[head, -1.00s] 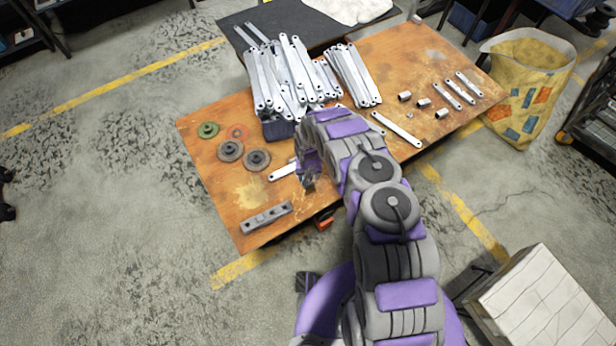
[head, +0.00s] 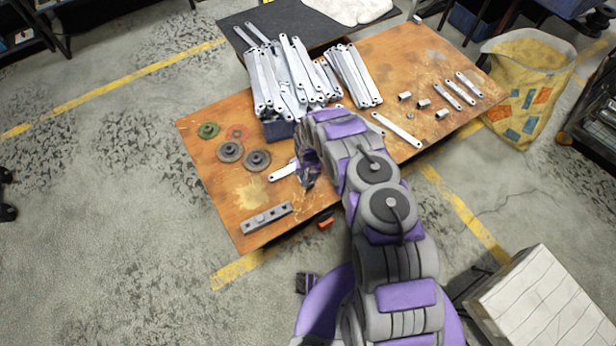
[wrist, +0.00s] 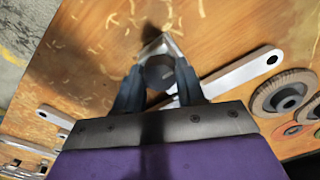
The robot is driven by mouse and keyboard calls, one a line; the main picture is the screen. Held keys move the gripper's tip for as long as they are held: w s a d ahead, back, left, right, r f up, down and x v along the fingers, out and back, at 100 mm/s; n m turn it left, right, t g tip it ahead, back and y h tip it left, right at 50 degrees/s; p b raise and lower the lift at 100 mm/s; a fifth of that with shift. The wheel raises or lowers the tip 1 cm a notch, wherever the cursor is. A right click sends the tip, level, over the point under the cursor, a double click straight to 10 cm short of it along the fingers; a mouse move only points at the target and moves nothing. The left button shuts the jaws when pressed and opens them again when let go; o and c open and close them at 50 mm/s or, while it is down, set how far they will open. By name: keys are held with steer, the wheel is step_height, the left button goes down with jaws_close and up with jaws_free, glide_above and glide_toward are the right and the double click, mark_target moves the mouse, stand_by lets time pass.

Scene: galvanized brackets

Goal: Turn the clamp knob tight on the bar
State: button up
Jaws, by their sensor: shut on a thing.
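My gripper (head: 307,182) is low over the front part of the wooden table. In the wrist view my gripper (wrist: 159,82) has its two dark fingers closed on the sides of a round grey knob (wrist: 160,73). A pale angular metal piece (wrist: 161,45) shows just beyond the knob. A flat silver bar (wrist: 238,72) with a hole at its end runs beside and partly behind the fingers; its end also shows in the head view (head: 281,173). The knob is hidden by my gripper in the head view. I cannot tell how tight the clamp is.
Two grey discs (head: 257,160), a green disc (head: 208,130) and a grey slotted block (head: 267,217) lie left of my gripper. Stacked silver brackets (head: 290,80) stand behind.

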steer(key=m, duration=0.4)
steer(key=shift+a+m+b, duration=0.15)
steer(key=shift+m+b, duration=0.15)
steer(key=shift+b, duration=0.05)
steer(key=m+p, duration=0.1)
steer(key=m, duration=0.1)
steer(key=m+p, duration=0.1)
steer(key=m, duration=0.1)
steer(key=shift+r+m, duration=0.2)
steer(key=shift+m, duration=0.2)
steer(key=m+p, duration=0.1)
steer(key=m, duration=0.2)
steer(key=shift+p, duration=0.3)
steer(key=m, duration=0.5)
steer(key=shift+w+f, duration=0.1)
steer(key=shift+f, duration=0.05)
steer(key=o, duration=1)
steer(key=shift+c, duration=0.2)
